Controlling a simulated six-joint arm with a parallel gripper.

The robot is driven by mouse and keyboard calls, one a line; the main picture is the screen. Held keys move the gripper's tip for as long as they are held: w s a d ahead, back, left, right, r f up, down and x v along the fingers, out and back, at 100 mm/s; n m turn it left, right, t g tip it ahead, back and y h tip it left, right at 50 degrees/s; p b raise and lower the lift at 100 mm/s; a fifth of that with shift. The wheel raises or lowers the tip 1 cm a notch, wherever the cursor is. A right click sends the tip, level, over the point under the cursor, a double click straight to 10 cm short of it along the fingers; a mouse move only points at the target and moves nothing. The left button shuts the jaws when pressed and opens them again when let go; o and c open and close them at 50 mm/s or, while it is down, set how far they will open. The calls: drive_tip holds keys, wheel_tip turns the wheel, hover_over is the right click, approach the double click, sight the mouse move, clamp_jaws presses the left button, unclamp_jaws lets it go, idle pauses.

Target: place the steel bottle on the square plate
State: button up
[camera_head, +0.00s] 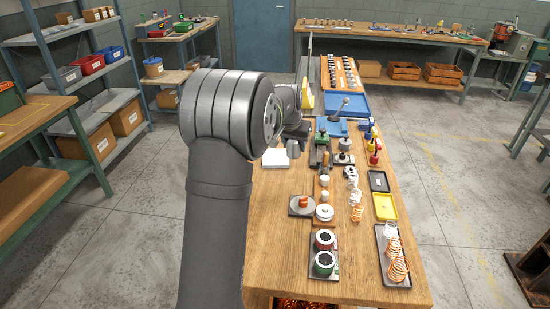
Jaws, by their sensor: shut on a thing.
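My gripper (300,136), small and partly hidden behind my arm, is shut on the steel bottle (292,149). A small grey tapered part of the bottle shows just above or at the plate's far right edge in the picture. I cannot tell whether it touches the plate. The fingers are too small to make out.
Small black (378,181) and yellow (385,206) trays and a tray of copper springs (395,265) line the right edge. Bare wood shows in front of the plate.

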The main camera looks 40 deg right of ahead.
drive_tip(key=w+d, duration=0.1)
drive_tip(key=d, duration=0.3)
approach(277, 158)
drive_tip(key=shift+w+d, duration=0.45)
drive_tip(key=shift+d, duration=0.25)
drive_tip(key=shift+f, duration=2)
drive_tip(key=shift+f, duration=0.1)
drive_tip(key=o, duration=1.2)
drive_tip(key=shift+c, duration=0.2)
